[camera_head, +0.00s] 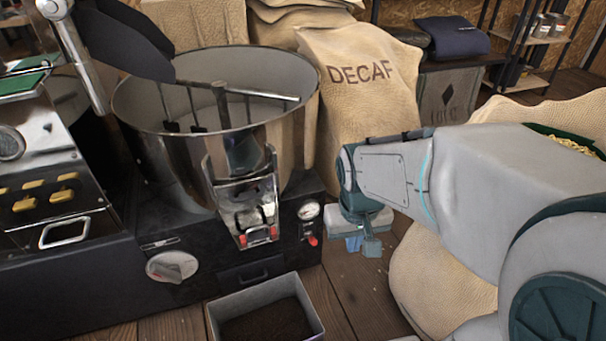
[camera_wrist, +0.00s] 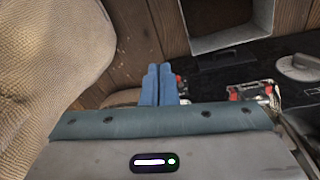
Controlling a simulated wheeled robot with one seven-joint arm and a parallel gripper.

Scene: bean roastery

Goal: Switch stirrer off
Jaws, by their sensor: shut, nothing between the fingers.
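The stirrer is a round steel pan (camera_head: 170,150) with stirring arms (camera_head: 220,100) inside, set on a dark base. Below the gauge (camera_head: 309,210) on the base front is a small red-tipped switch (camera_head: 312,240). Red parts (camera_head: 246,241) also show at the foot of the steel chute. I cannot read which control is the stirrer's or its position. My gripper (camera_head: 362,246) is right of the base, apart from it, fingers pointing down. In the wrist view its blue fingers (camera_wrist: 158,84) are shut and empty, with a red control (camera_wrist: 180,79) just beyond them.
An open bin (camera_head: 219,317) with dark contents stands on the floor before the base. Sacks, one marked DECAF (camera_head: 365,110), stand behind and beside my arm.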

